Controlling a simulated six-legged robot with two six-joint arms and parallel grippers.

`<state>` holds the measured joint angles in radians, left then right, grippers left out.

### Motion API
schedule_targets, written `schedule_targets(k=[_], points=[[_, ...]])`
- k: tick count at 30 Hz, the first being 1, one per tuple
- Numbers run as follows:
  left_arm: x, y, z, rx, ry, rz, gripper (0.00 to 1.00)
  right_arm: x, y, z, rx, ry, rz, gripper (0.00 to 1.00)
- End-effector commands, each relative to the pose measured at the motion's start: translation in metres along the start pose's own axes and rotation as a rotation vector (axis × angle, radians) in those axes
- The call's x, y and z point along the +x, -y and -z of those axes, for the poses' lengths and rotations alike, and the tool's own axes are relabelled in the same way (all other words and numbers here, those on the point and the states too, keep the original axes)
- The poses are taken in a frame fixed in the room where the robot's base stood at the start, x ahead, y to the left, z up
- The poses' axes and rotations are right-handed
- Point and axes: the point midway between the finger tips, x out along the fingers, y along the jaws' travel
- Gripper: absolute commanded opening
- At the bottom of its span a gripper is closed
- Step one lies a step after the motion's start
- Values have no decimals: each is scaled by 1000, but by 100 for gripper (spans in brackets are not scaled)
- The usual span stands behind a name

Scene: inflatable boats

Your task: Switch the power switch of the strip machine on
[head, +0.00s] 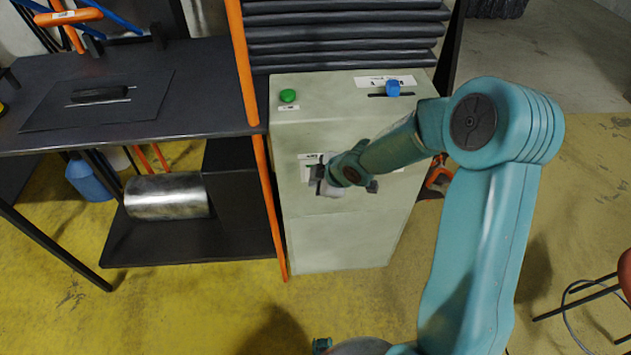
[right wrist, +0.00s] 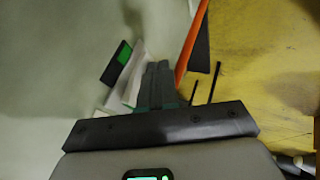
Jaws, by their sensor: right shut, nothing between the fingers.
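The strip machine (head: 335,235) is a pale grey-green cabinet in the middle of the head view. A green button (head: 288,96) and a blue knob (head: 393,88) in a slot are on its top. My right gripper (head: 322,182) is shut and empty at the upper front face, covering most of the switch area there. In the right wrist view a black switch with a green part (right wrist: 117,62) shows just left of the shut fingers (right wrist: 157,85), beside a white piece. I cannot tell whether the fingers touch the switch. My left gripper is not in view.
A dark table (head: 190,92) stands left of the machine, with a metal roller (head: 167,196) on its lower shelf. An orange post (head: 270,205) runs close along the machine's left side. Black slats rise behind it. Yellow floor is open in front.

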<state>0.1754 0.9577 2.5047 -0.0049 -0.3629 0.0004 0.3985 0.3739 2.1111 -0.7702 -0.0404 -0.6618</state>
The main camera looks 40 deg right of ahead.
Motion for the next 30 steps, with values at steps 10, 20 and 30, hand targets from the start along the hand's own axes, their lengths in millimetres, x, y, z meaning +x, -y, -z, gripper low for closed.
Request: schedule_targets(k=[10,20,30], points=[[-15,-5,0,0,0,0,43,-13,-8,5,0,1,0,0],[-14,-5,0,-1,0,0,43,-12,-7,6,-1,0,0,0],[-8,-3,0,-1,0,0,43,-9,-3,9,-3,0,1,0]])
